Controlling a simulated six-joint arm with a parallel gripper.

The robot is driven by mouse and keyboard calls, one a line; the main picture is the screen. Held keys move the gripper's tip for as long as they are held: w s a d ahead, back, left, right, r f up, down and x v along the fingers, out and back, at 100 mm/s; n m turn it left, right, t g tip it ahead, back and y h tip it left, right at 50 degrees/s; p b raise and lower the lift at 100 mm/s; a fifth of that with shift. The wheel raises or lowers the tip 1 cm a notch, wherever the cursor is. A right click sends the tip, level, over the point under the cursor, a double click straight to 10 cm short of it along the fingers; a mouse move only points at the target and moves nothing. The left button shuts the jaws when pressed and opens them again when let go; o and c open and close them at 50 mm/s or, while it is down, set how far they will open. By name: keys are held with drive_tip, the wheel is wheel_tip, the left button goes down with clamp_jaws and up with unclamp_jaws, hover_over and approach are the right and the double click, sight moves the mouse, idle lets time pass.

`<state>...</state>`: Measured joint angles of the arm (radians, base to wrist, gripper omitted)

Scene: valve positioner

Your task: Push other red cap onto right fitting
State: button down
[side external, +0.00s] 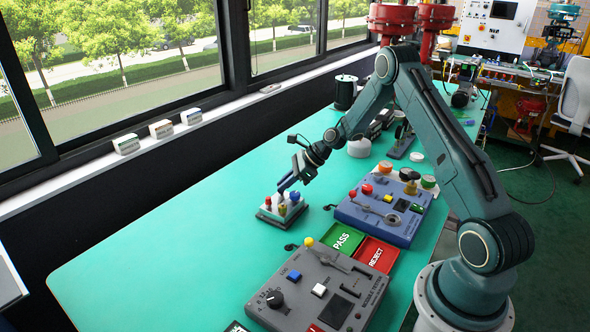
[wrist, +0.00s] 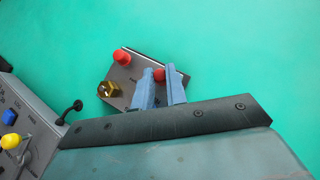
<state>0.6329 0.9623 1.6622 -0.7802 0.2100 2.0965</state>
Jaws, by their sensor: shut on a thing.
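The positioner (wrist: 124,76) is a small grey block on the green table, also in the side external view (side external: 270,217). One red cap (wrist: 122,57) sits near its upper left corner in the wrist view, and a brass part (wrist: 107,89) shows at its left edge. My gripper (wrist: 160,70) has its two blue fingers over the block's right part, shut on the other red cap (wrist: 158,77). In the side external view my gripper (side external: 287,184) is just above the block. The fingers hide the right fitting, so I cannot tell whether the held cap touches it.
A blue control box (side external: 385,212) and a grey tester box (side external: 318,290) stand to the right and in front. A green PASS tray (side external: 342,240) and a red REJECT tray (side external: 376,256) lie between them. The table left of the positioner is clear.

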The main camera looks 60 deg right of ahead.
drive_tip(key=shift+f, duration=0.15)
drive_tip(key=c, duration=1.3)
unclamp_jaws()
drive_tip(key=shift+c, duration=0.2)
drive_tip(key=v, duration=1.4)
